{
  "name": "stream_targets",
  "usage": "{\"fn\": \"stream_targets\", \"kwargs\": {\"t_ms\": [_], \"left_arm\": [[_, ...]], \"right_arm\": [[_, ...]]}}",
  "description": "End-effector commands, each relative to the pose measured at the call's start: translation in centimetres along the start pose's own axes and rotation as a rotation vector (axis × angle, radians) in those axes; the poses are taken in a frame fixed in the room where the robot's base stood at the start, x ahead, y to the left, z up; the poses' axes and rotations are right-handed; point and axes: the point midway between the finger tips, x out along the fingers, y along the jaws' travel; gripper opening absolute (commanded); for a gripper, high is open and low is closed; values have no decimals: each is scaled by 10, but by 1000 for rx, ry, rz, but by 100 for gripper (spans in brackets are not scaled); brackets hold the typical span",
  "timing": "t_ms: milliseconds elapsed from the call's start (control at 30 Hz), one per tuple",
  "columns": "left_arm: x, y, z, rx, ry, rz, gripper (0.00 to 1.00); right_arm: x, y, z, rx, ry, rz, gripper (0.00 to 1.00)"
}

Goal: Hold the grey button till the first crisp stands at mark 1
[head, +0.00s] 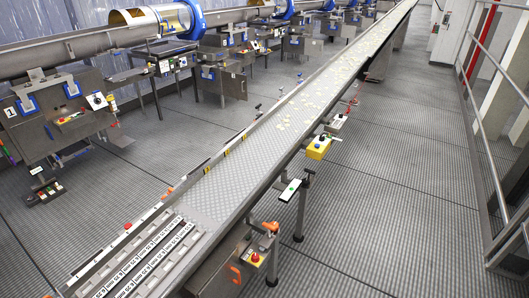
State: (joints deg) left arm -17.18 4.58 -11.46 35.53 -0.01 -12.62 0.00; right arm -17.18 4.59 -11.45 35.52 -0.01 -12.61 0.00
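Pale crisps (300,105) lie scattered on the long conveyor belt (215,185). The nearest crisps lie around the belt's middle, and the belt on the near side of them is bare. Small yellow-and-black tags (227,152) sit on the belt's left rail, too small to read, so I cannot make out which is mark 1. Neither of my grippers is in view.
A post (301,208) stands beside a small white-and-green panel (290,190). Seasoning drums (155,22) and machines line the left. The right floor (400,190) is clear up to a railing.

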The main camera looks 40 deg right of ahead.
Motion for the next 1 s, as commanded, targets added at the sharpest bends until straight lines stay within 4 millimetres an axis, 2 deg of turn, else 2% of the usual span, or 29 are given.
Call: {"fn": "stream_targets", "kwargs": {"t_ms": [67,467,1000], "left_arm": [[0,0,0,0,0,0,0],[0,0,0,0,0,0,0],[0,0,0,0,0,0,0]], "right_arm": [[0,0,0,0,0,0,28],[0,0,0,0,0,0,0],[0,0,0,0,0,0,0]]}}
